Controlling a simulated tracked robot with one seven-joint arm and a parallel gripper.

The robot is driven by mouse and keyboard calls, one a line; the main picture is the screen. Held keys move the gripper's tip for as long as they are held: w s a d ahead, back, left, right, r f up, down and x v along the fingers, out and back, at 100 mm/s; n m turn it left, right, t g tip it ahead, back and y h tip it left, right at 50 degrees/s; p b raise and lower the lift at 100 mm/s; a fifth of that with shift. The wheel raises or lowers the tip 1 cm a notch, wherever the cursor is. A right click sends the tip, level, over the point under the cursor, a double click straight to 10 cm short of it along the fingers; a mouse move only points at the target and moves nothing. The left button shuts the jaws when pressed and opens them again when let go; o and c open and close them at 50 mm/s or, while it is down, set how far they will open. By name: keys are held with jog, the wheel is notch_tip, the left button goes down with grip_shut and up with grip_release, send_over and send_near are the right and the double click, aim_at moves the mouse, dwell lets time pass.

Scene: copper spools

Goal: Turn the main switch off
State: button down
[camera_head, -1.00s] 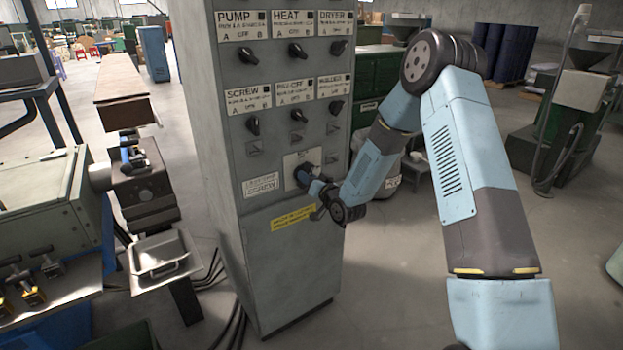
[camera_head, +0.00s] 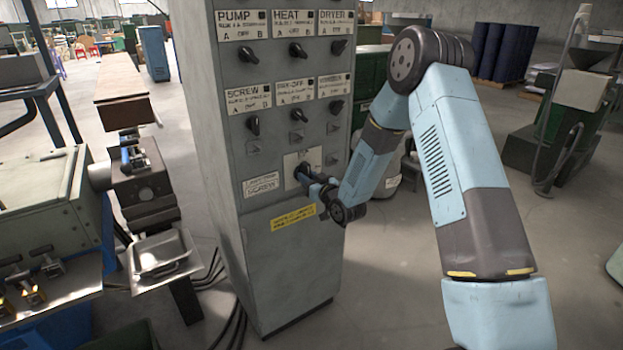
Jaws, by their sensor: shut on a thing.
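The main switch (camera_head: 300,171) is a dark knob on a pale plate (camera_head: 311,158), low on the front of the grey control cabinet (camera_head: 275,270). My gripper (camera_head: 306,178) is at this knob and shut on it. The jaws and my wrist cover much of the knob, so its exact angle is hard to tell. My arm reaches in from the right.
Above are two rows of black knobs labelled PUMP, HEAT, DRYER (camera_head: 338,47) and SCREW (camera_head: 253,125). A yellow label (camera_head: 293,217) sits below the switch. A machine with a metal tray (camera_head: 160,255) stands at left.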

jog(key=shift+d+f, duration=0.2)
jog(key=c, duration=1.1)
grip_release()
jog(key=shift+o, duration=0.7)
jog(key=shift+a+r, duration=0.1)
jog(key=v, duration=1.3)
jog(key=shift+s+d, duration=0.25)
